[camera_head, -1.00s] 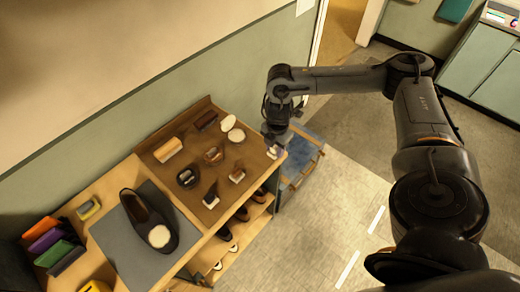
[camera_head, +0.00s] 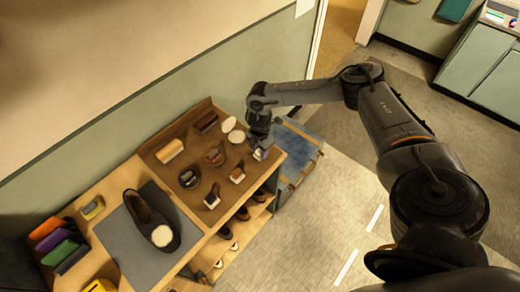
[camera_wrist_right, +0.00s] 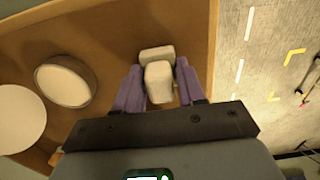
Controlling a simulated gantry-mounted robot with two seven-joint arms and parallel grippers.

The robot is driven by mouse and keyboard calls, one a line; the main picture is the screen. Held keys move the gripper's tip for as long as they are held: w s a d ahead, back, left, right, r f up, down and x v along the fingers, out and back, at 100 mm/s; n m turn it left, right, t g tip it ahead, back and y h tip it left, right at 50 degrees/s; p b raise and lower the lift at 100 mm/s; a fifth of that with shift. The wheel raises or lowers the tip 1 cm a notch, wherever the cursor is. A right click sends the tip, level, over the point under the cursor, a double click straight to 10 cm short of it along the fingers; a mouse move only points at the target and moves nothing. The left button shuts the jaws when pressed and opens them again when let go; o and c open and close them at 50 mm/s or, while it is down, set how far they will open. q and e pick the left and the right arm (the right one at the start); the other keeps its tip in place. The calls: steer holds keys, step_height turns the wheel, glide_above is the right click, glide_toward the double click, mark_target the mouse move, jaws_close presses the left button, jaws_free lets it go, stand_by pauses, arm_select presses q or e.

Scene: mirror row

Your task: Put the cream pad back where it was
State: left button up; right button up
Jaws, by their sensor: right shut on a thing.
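The cream pad (camera_wrist_right: 159,82) is a small pale block between the purple fingers of my right gripper (camera_wrist_right: 160,92) in the right wrist view. A wider pale part shows at its far end. In the head view, my right gripper (camera_head: 261,150) is over the right end of the brown tray (camera_head: 225,178), near its edge, and the pad shows only as a small pale spot. I cannot tell whether the pad touches the tray. My left gripper is not in view.
On the tray lie a white disc (camera_head: 228,124), a round tin (camera_head: 237,136), a tan block (camera_head: 170,151) and several brushes. A dark shoe (camera_head: 150,218) with a pale oval patch rests on a grey mat (camera_head: 120,245). A blue-seated stool (camera_head: 292,150) stands right of the bench.

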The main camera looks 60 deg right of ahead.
steer(key=shift+f, duration=0.15)
steer(key=shift+f, duration=0.15)
steer(key=o, duration=0.9)
steer(key=shift+o, duration=0.2)
steer(key=shift+r, duration=0.2)
step_height(320, 180, up, 11)
steer(key=shift+f+b, duration=0.1)
steer(key=shift+b, duration=0.3)
steer(key=shift+r, duration=0.65)
